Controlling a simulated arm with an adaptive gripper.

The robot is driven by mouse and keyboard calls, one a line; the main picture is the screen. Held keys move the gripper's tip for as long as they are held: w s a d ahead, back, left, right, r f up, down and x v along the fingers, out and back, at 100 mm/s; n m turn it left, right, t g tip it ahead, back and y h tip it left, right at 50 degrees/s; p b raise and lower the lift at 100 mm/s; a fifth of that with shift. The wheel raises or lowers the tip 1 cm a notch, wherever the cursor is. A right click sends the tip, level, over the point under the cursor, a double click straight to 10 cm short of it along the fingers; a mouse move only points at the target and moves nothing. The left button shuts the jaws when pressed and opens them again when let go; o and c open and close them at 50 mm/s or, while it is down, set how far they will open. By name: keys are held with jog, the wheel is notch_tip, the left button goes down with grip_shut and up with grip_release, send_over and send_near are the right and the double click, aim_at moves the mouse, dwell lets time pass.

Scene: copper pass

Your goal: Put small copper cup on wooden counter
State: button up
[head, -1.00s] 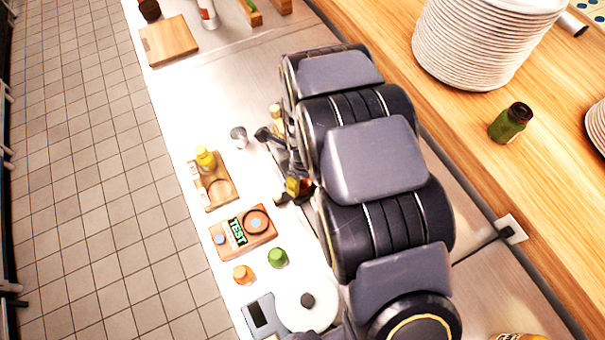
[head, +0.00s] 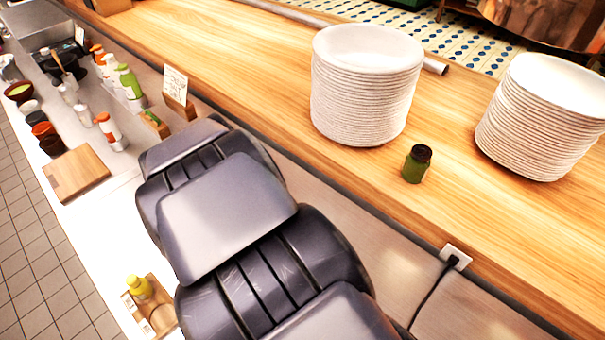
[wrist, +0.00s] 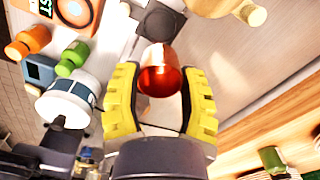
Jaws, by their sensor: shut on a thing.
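The small copper cup (wrist: 158,82) is between the yellow-padded fingers of my gripper (wrist: 160,98) in the wrist view. The gripper is shut on it, and the cup's open, shiny inside faces the camera. In the head view my dark arm hides the gripper and the cup. The wooden counter (head: 275,75) runs diagonally across the head view, beyond the steel worktop. Its edge with a green jar also shows at the lower right of the wrist view.
Two stacks of white plates (head: 365,90) (head: 545,115) and a green jar (head: 417,164) stand on the counter. Bare wood lies left of the first stack and in front of the jar. A wall socket (head: 455,257) with a cable is below. Bottles (head: 128,82) and a cutting board (head: 76,172) sit at left.

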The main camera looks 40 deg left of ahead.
jog(key=w+d+r+m, duration=0.25)
jog(key=w+d, duration=0.25)
jog(key=w, duration=0.5)
jog(key=w+d+r+m, duration=0.25)
jog(key=w+d, duration=0.25)
jog(key=w, duration=0.4)
jog(key=w+d+r+m, duration=0.25)
jog(key=w+d, duration=0.35)
jog(key=d, duration=0.3)
jog(key=w+d+r+m, duration=0.1)
jog(key=w+d+r, duration=0.4)
jog(key=d, duration=0.4)
send_over(456, 202)
jog(key=f, duration=0.9)
jog(key=shift+s+d+f, duration=0.15)
jog(key=shift+s+f, duration=0.2)
jog(key=shift+w+f, duration=0.3)
jog(key=shift+f, duration=0.05)
jog(key=shift+w+f, duration=0.1)
jog(key=shift+f, duration=1.6)
jog(key=shift+f, duration=0.1)
